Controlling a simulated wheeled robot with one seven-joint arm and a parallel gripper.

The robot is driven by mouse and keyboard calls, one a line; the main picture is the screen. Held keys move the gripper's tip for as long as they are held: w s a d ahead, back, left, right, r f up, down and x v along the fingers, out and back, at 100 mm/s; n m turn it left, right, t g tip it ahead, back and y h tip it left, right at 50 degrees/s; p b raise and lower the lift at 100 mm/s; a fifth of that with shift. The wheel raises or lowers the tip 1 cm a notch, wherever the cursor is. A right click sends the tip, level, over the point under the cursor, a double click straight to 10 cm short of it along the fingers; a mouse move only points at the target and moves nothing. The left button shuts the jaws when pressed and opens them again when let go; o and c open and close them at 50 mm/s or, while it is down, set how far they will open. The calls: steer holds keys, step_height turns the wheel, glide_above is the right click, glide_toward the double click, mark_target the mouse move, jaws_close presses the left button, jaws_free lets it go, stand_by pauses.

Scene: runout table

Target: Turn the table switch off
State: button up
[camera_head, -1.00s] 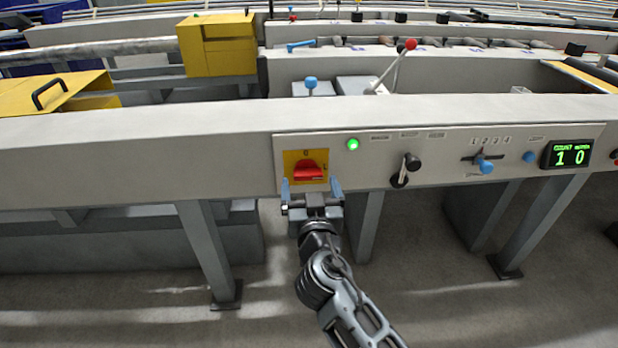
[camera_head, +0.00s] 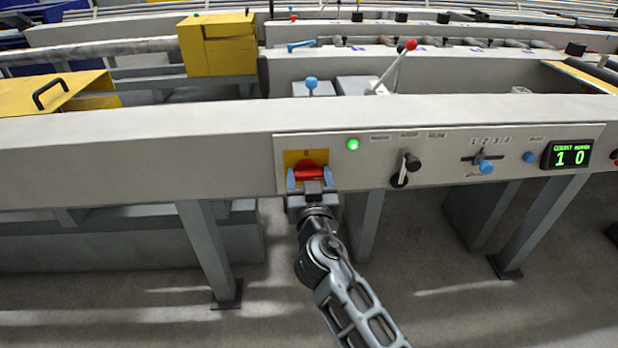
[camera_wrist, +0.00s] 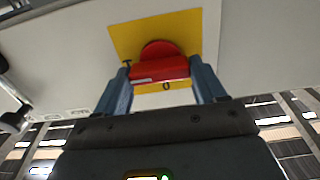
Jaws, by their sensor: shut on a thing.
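The table switch is a red rotary knob (camera_head: 311,172) on a yellow plate (camera_head: 292,157) at the left end of the control panel. Its handle lies across, roughly level. In the wrist view the red knob (camera_wrist: 160,68) sits on the yellow plate (camera_wrist: 124,40), with a "0" mark showing near it. My gripper (camera_head: 310,178) is at the knob, its blue-grey fingers on either side of the handle. In the wrist view my gripper (camera_wrist: 163,80) is shut on the knob's two ends. A green lamp (camera_head: 353,144) beside the switch is lit.
Right of the switch on the panel (camera_head: 440,146) are a black lever (camera_head: 412,162), a blue slider knob (camera_head: 486,166), a blue button (camera_head: 529,157) and a lit display (camera_head: 567,154) reading 1 0. Table legs (camera_head: 212,250) stand below. A red-tipped lever (camera_head: 410,45) rises behind.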

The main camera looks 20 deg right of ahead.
steer(key=c, duration=0.3)
steer(key=n+b, duration=0.1)
steer(key=n, duration=0.3)
steer(key=shift+w, duration=0.1)
steer(key=n, duration=0.4)
steer(key=shift+a+r+n, duration=0.15)
steer(key=shift+n, duration=0.15)
steer(key=n, duration=0.4)
steer(key=shift+p, duration=0.3)
steer(key=n, duration=0.2)
steer(key=n+p, duration=0.1)
steer(key=n, duration=0.2)
steer(key=shift+w+a, duration=0.1)
steer(key=shift+a, duration=0.1)
steer(key=shift+n, duration=0.3)
